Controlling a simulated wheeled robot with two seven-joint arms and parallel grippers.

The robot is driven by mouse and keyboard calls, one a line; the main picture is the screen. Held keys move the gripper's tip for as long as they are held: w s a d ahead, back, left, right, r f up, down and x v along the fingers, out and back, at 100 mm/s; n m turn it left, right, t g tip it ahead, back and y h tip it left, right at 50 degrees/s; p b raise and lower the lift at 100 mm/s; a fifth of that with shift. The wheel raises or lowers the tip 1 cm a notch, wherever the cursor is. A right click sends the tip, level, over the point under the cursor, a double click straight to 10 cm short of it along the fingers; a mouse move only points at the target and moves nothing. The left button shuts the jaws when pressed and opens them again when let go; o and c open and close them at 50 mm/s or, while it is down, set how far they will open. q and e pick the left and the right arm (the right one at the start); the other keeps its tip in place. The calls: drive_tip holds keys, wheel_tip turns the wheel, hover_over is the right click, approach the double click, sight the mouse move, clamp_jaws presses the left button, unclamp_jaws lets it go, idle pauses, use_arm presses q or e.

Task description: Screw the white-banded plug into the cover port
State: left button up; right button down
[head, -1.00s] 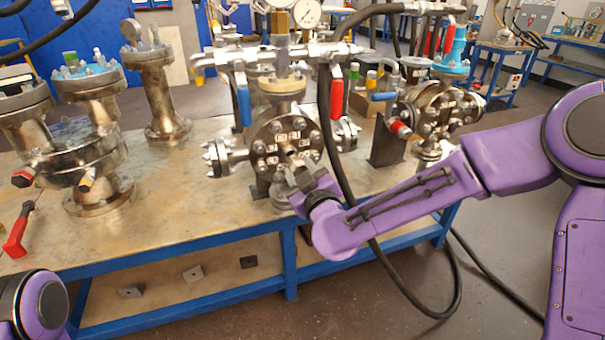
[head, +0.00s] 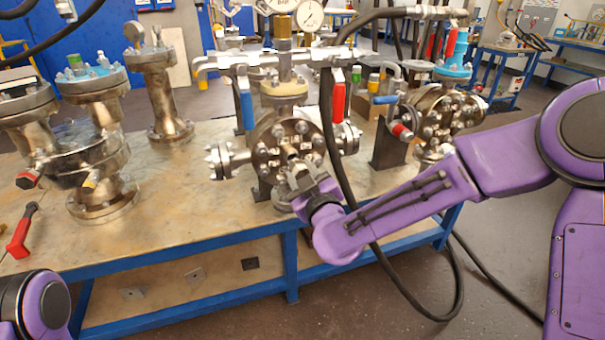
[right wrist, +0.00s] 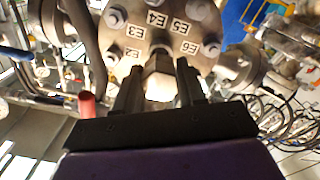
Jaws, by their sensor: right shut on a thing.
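My right gripper (right wrist: 160,80) is shut on a metallic plug (right wrist: 159,86), seen between the two dark fingers in the right wrist view. A pale area shows on the plug, but I cannot make out a clear white band. The plug points at the round bolted cover (right wrist: 165,25), which carries labels E2 to E6. The fingers and plug hide the port, so I cannot tell how deep the plug sits. In the head view the right gripper (head: 303,176) is close against the front of the cover (head: 268,152). My left gripper is out of view; only part of that arm shows.
A black hose (head: 330,130) hangs close beside the right wrist. Red (head: 339,100) and blue (head: 246,108) handles stand above the cover. Flanged vessels (head: 95,150) fill the left of the bench, and a red-handled tool (head: 20,235) lies at its left edge. The bench front is clear.

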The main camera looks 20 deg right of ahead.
drive_tip(key=shift+w, duration=0.2)
drive_tip(key=shift+w, duration=0.8)
idle(0.4)
